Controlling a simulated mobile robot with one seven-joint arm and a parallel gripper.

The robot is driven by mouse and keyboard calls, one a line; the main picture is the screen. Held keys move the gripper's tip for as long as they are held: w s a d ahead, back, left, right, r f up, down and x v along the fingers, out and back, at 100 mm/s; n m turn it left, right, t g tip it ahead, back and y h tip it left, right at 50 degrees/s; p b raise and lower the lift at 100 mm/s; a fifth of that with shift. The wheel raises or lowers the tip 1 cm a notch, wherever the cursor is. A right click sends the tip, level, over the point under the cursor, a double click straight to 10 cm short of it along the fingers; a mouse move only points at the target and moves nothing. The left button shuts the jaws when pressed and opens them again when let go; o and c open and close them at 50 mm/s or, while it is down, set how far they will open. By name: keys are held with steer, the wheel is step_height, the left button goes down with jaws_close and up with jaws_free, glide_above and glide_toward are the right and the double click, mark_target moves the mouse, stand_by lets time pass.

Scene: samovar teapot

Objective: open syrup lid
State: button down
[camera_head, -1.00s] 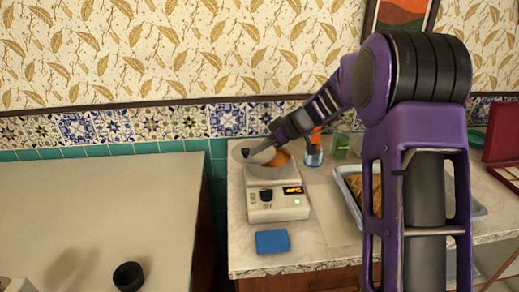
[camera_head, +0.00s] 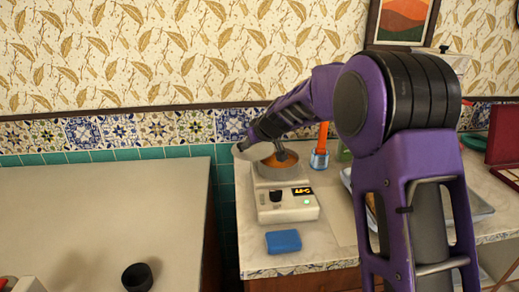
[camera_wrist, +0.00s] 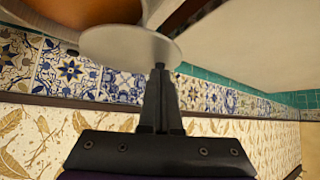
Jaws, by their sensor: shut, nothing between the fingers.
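The syrup pot (camera_head: 282,172) is a round metal pan with orange syrup inside, standing on a white heating device (camera_head: 287,207). Its pale lid (camera_head: 258,152) is tilted up at the pot's left back side, leaving the right part of the pot open. My gripper (camera_head: 243,145) is at the lid's upper left edge, shut and empty. In the wrist view, my shut fingertips (camera_wrist: 159,68) are just beside a pale disc (camera_wrist: 128,45), apparently the lid; I cannot tell whether they touch. A dark utensil (camera_head: 281,151) stands in the pot.
A blue sponge (camera_head: 284,241) lies in front of the device. A black cup (camera_head: 137,277) is on the left counter, otherwise mostly clear. The tiled wall is close behind.

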steer(key=shift+w+a+r+m, duration=0.1)
steer(key=shift+w+a+m, duration=0.15)
steer(key=shift+a+m, duration=0.25)
steer(key=shift+w+a+p, duration=0.4)
steer(key=shift+w+a, duration=0.2)
steer(key=shift+w, duration=0.35)
steer(key=shift+w+a+p, duration=0.35)
steer(key=shift+w+a, duration=0.25)
steer(key=shift+w, duration=0.35)
steer(key=shift+w+a, duration=0.25)
steer(key=shift+w, duration=0.5)
steer(key=shift+t+h, duration=0.3)
